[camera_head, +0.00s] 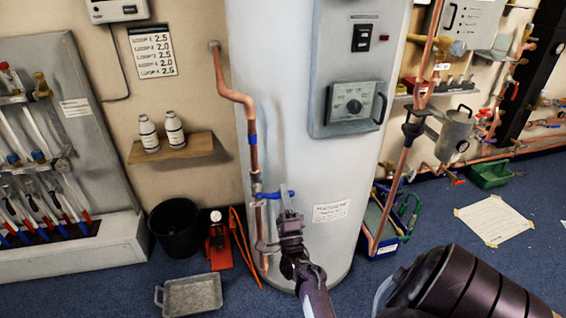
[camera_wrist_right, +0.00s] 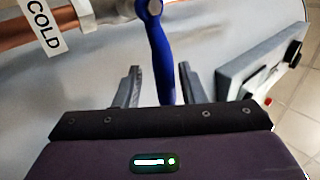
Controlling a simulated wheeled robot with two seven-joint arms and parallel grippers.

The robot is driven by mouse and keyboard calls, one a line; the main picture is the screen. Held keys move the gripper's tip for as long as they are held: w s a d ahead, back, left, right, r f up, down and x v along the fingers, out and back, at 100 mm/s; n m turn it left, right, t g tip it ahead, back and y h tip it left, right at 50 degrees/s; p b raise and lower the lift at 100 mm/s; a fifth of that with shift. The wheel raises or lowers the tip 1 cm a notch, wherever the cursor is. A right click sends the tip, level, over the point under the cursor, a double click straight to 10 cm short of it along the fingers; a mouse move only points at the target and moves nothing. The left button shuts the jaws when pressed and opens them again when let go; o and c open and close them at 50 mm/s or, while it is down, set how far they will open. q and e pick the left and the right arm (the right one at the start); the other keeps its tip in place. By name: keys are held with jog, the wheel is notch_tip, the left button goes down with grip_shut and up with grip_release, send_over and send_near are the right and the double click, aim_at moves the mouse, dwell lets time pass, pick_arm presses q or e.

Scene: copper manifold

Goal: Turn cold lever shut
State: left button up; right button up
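The cold lever is a blue handle (camera_head: 275,194) on a valve in the upright copper pipe at the left of the white cylinder. It sticks out to the right, crosswise to the pipe. In the right wrist view the blue lever (camera_wrist_right: 161,55) points down between the fingers, beside a white tag reading COLD (camera_wrist_right: 44,27). My right gripper (camera_head: 290,216) is at the lever's free end. In its wrist view the gripper (camera_wrist_right: 158,82) is open, with a finger on each side of the lever and gaps visible. My left gripper is out of view.
The white cylinder (camera_head: 290,100) stands close behind the lever, with a control box (camera_head: 352,105) on it. A black bucket (camera_head: 175,228), an orange-red tool (camera_head: 218,245) and a grey tray (camera_head: 190,295) are on the floor at left. A blue toolbox (camera_head: 383,246) stands at right.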

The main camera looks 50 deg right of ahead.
jog(key=shift+r, duration=0.1)
